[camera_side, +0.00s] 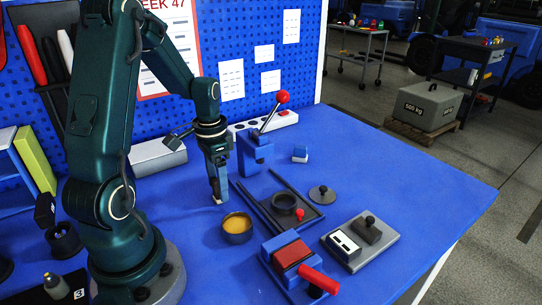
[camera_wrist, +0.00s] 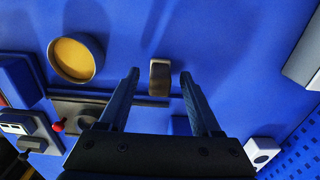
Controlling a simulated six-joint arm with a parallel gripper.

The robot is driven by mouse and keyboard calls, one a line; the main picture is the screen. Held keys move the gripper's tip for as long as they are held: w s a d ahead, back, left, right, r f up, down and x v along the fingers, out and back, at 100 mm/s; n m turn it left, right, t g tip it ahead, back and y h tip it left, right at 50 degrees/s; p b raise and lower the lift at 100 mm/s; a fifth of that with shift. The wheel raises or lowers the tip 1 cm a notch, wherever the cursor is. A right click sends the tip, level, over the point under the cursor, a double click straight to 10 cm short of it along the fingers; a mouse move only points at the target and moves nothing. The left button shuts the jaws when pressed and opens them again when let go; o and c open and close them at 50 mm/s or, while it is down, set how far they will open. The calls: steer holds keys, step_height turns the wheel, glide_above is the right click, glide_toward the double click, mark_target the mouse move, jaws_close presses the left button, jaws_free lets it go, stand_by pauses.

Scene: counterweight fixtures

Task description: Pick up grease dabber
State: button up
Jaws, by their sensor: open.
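A small upright block-like piece with a brownish, metallic-looking face, which I take to be the grease dabber (camera_wrist: 160,78), shows between my fingertips in the wrist view. My gripper (camera_wrist: 160,74) is open, with one finger on each side of it and blue gaps between. In the side view my gripper (camera_side: 219,194) points down low over the blue bench, and its fingers mostly hide the dabber. I cannot tell how deep the fingers reach around it. A round tin of amber grease (camera_side: 237,228) stands just in front of my gripper; it also shows in the wrist view (camera_wrist: 75,58).
A dark railed fixture with a black ring (camera_side: 284,202) lies to the right. A blue press with a red-knobbed lever (camera_side: 254,150) stands behind. A red-topped blue clamp (camera_side: 293,257) and a grey plate with a black-knobbed block (camera_side: 388,239) are in front. The bench's right side is clear.

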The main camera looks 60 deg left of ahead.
jaws_close()
step_height(320, 180, up, 10)
steer(key=shift+r, duration=0.1)
stand_by(0.5)
